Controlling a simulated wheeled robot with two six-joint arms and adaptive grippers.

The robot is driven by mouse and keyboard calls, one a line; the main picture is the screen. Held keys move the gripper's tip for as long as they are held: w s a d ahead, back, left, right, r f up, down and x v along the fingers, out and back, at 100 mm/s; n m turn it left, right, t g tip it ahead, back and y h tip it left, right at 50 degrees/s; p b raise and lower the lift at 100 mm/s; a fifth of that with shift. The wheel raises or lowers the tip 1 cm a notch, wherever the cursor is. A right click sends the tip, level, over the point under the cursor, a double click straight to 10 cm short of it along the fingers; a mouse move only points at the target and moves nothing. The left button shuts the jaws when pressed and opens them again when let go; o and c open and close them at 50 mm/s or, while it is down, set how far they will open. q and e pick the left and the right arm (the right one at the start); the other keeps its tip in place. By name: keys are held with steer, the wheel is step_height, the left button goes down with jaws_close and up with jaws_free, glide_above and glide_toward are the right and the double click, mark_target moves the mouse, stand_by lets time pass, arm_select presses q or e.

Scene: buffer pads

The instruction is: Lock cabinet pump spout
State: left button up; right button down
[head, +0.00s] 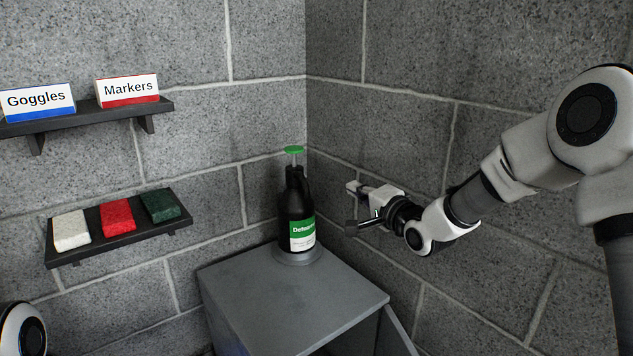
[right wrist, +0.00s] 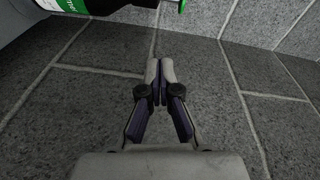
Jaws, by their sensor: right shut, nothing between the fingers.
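A black detergent bottle (head: 297,212) with a green and white label stands upright on the grey cabinet (head: 290,300), near the room's corner. Its green pump top (head: 294,150) sits on a pale stem above the bottle. My right gripper (head: 352,188) is to the right of the bottle, apart from it, with its fingers shut and empty. In the right wrist view the shut fingertips (right wrist: 160,68) show in front of the wall, and part of the bottle (right wrist: 110,6) shows at the top edge. My left gripper is out of view.
The cabinet's door (head: 398,332) appears to stand ajar at the right. A shelf (head: 120,240) on the left wall holds white, red and green pads. A higher shelf (head: 90,117) holds Goggles and Markers signs. Block walls close in behind the cabinet; its front top is clear.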

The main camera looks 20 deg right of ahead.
steer(key=w+a+f+p, duration=0.1)
steer(key=w+a+p, duration=0.4)
steer(key=w, duration=0.5)
steer(key=shift+a+f+p, duration=0.25)
steer(key=shift+a+p, duration=0.1)
steer(key=shift+a, duration=0.2)
steer(key=shift+d, duration=0.1)
